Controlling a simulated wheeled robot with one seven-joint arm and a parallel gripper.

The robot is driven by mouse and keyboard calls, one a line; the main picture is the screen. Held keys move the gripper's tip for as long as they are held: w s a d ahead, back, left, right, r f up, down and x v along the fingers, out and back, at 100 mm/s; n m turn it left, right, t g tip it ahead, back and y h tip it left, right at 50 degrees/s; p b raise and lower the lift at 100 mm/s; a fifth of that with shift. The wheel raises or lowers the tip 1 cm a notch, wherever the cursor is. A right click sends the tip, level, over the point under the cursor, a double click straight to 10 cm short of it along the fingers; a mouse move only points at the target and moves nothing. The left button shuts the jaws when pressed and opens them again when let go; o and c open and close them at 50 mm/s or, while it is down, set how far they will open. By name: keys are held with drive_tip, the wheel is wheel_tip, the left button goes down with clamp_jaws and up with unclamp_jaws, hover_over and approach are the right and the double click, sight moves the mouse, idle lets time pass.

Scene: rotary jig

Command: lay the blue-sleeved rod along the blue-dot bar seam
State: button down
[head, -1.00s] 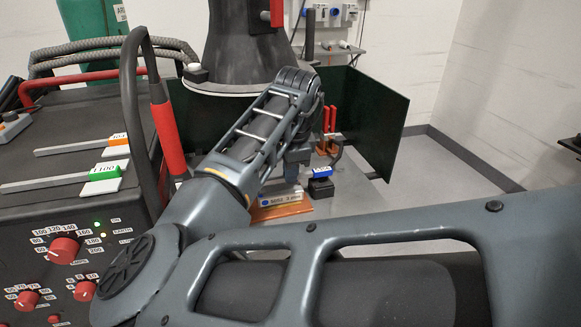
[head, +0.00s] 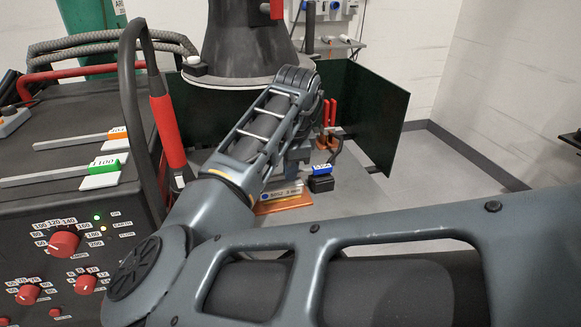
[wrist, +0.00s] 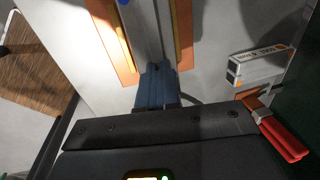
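The blue-dot bar (head: 281,193) lies on an orange-brown plate (head: 290,204) on the table. In the wrist view the bar (wrist: 130,22), with its blue dot at the top edge, runs up the picture beside a lengthwise seam. The blue sleeve (head: 321,169) of the rod shows at the bar's right end, above a small black block. My gripper (wrist: 157,88) is low over that end of the bar.
Orange-sleeved (head: 117,133) and green-sleeved (head: 104,164) rods lie on the dark welder cabinet at left. Red-handled pliers (head: 329,113) stand behind the bar; labelled boxes (wrist: 262,65) are beside them. A dark green screen (head: 368,115) closes the back right. Floor at right is clear.

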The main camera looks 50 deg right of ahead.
drive_tip(key=shift+f, duration=0.4)
idle(0.3)
drive_tip(key=c, duration=1.3)
unclamp_jaws()
drive_tip(key=shift+f, duration=0.1)
drive_tip(key=shift+s, duration=0.1)
drive_tip(key=r, duration=0.5)
drive_tip(key=s+r, duration=0.1)
drive_tip(key=r, duration=0.2)
drive_tip(key=shift+a+b, duration=0.3)
drive_tip(key=shift+a, duration=0.1)
